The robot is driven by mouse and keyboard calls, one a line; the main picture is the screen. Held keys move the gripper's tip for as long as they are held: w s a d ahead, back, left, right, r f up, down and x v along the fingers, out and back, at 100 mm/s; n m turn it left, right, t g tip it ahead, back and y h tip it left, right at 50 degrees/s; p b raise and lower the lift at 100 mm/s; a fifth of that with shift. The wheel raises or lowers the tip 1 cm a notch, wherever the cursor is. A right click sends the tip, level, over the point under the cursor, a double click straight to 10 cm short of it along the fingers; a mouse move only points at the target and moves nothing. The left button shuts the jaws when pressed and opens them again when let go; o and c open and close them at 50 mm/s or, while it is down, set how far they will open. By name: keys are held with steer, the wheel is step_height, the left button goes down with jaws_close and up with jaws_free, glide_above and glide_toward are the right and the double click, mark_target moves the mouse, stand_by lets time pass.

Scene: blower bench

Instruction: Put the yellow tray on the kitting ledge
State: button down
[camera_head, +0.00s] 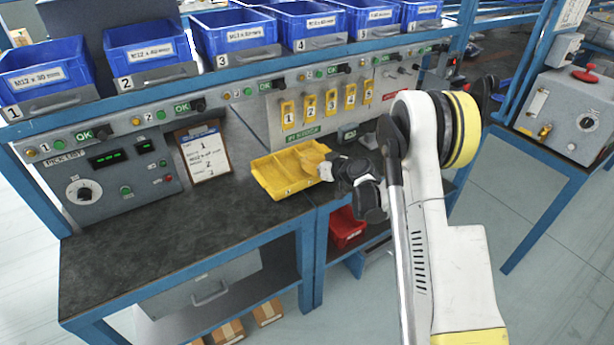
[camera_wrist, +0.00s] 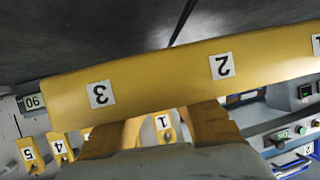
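The yellow tray (camera_head: 272,180) sits on the dark bench top, near its right end, below the numbered yellow tags. My gripper (camera_head: 327,170) is at the tray's right side, close against it. In the wrist view the tray's yellow wall (camera_wrist: 160,75) with labels 3, 2 and 1 crosses the picture. The two gripper fingers (camera_wrist: 160,125) stand apart below it, with a gap between them. Their tips are hidden at the wall, so contact is unclear. I cannot tell for sure which surface is the kitting ledge.
A clipboard (camera_head: 206,155) leans left of the tray. Blue bins (camera_head: 237,33) line the shelf above. A control box (camera_head: 105,170) stands at the left. A red bin (camera_head: 346,229) sits below the bench. The front left bench top (camera_head: 150,245) is clear.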

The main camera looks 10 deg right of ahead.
step_height(320, 180, down, 4)
steer(key=shift+a+f+b, duration=0.1)
steer(key=shift+f+b, duration=0.05)
steer(key=shift+b, duration=1)
steer(key=c, duration=1.6)
jaws_free()
